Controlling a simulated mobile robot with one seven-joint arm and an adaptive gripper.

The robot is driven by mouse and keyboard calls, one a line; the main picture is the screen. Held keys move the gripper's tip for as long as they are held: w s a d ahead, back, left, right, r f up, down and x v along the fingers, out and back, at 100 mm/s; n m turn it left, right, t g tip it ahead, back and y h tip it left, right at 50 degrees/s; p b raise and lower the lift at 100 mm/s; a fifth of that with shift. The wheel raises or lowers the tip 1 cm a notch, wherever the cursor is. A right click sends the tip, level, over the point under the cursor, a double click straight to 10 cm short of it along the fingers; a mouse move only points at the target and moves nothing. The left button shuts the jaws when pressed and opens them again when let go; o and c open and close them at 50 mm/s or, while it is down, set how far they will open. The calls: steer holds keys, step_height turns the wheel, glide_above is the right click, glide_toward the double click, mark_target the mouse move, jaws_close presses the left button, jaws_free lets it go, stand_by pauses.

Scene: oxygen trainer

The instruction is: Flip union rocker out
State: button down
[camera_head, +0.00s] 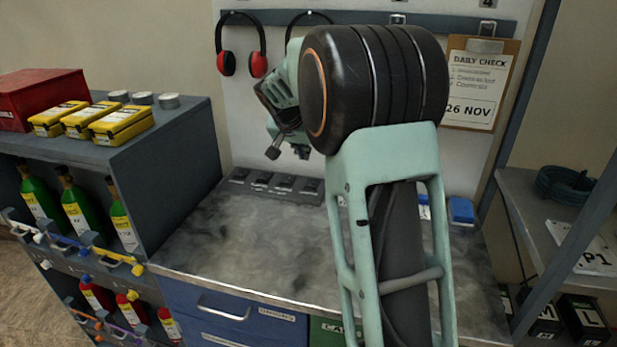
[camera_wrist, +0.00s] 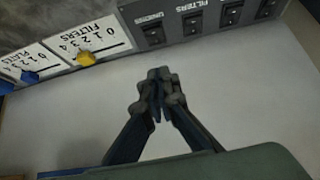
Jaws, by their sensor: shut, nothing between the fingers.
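A grey panel with a row of black rocker switches (camera_head: 285,184) stands at the back of the bench in the head view. In the wrist view, the rockers show along the top right, including one at the left end of the row (camera_wrist: 155,33) and one beside it (camera_wrist: 193,22). My gripper (camera_wrist: 158,78) is shut and empty, apart from the rockers in the wrist view. In the head view my gripper (camera_head: 288,152) is above the panel, partly hidden by my arm.
White slider scales with a yellow knob (camera_wrist: 86,58) and a blue knob (camera_wrist: 30,76) adjoin the rockers. A shelf unit (camera_head: 185,125) with yellow boxes and bottles stands left. Ear defenders (camera_head: 258,65) hang on the wall. The bench top (camera_head: 250,240) is clear in front.

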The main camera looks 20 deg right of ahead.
glide_above(310, 185)
steer(key=s, duration=0.1)
steer(key=f, duration=0.5)
steer(key=f+p, duration=0.1)
steer(key=f, duration=0.1)
steer(key=shift+s+a+f, duration=0.1)
steer(key=shift+a+f, duration=0.05)
steer(key=shift+a, duration=0.15)
step_height(310, 185, down, 4)
steer(key=shift+r, duration=0.25)
steer(key=shift+a+f, duration=0.1)
steer(key=shift+f, duration=0.4)
steer(key=shift+f, duration=0.1)
steer(key=shift+s+f+b, duration=0.1)
steer(key=shift+f+b, duration=0.4)
steer(key=shift+b, duration=0.75)
steer(key=shift+r, duration=0.35)
steer(key=shift+r+p, duration=0.5)
steer(key=shift+r, duration=0.25)
